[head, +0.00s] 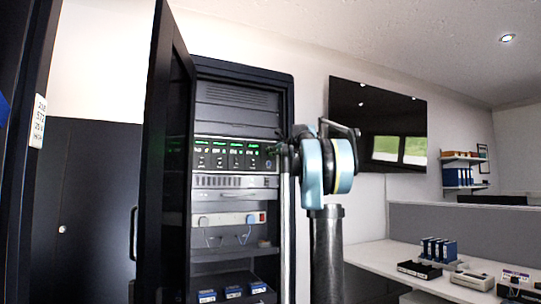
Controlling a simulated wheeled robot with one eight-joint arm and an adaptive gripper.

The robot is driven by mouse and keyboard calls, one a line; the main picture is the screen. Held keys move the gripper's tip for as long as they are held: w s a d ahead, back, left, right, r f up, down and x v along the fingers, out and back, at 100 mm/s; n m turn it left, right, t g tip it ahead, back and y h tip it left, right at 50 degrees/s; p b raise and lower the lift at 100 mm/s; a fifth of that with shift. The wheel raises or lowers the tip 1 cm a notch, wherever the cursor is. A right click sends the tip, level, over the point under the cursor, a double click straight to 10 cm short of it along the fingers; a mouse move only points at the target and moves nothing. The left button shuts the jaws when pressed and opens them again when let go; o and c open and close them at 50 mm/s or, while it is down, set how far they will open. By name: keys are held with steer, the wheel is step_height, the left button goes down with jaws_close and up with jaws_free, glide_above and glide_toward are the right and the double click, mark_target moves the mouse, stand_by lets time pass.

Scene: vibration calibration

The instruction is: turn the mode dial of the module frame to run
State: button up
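The module frame (226,154) is a row of several dark modules with green lit displays, mounted in an open black rack cabinet (287,100). Its mode dial is too small to make out, and the frame's right end is partly covered by my arm. My arm, with pale blue and cream joints, stands in front of the rack's right side. A dark part at its left, which seems to be my gripper (278,149), shows at the right end of the module row. Its fingers are not clear, nor whether it touches anything.
The rack's dark door (165,170) stands open at the left. Below the modules are a grey unit (233,182), a power strip (227,219) and a shelf with small blue boxes (233,292). At right are a wall screen (378,125) and a white desk (385,257) with binders (438,250).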

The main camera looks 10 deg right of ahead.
steer(key=shift+x, duration=2.85)
steer(key=shift+s, duration=0.1)
jaws_close()
